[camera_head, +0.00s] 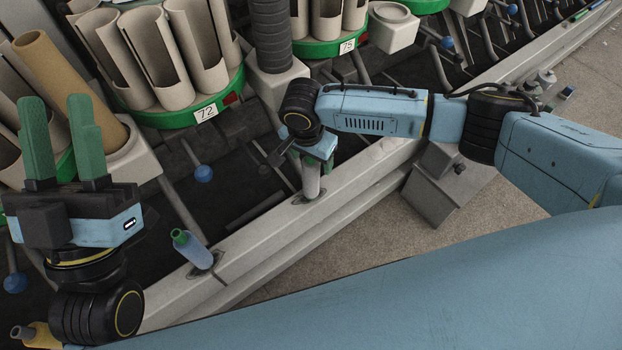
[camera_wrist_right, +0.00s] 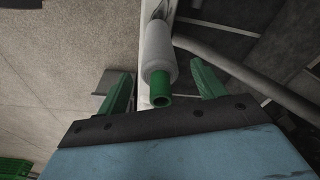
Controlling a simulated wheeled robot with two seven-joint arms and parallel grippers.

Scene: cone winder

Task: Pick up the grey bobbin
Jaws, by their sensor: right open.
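The grey bobbin (camera_head: 312,182) stands on a pale rail under my right gripper (camera_head: 311,160). In the right wrist view the grey bobbin (camera_wrist_right: 158,52) has a green tip pointing toward the palm. The green fingers of my right gripper (camera_wrist_right: 160,72) stand open on either side of its tip, with gaps visible. In the head view the hand hides the bobbin's top. My left gripper (camera_head: 58,100) is open and empty at the far left, with its green fingers pointing up, well apart from the grey bobbin.
A blue bobbin with a green top (camera_head: 194,250) leans on the same rail (camera_head: 255,230). A yellow bobbin (camera_head: 40,336) is at the bottom left. Green round magazines (camera_head: 185,116) with beige tubes stand behind. Levers with blue knobs (camera_head: 203,173) lie between them and the rail.

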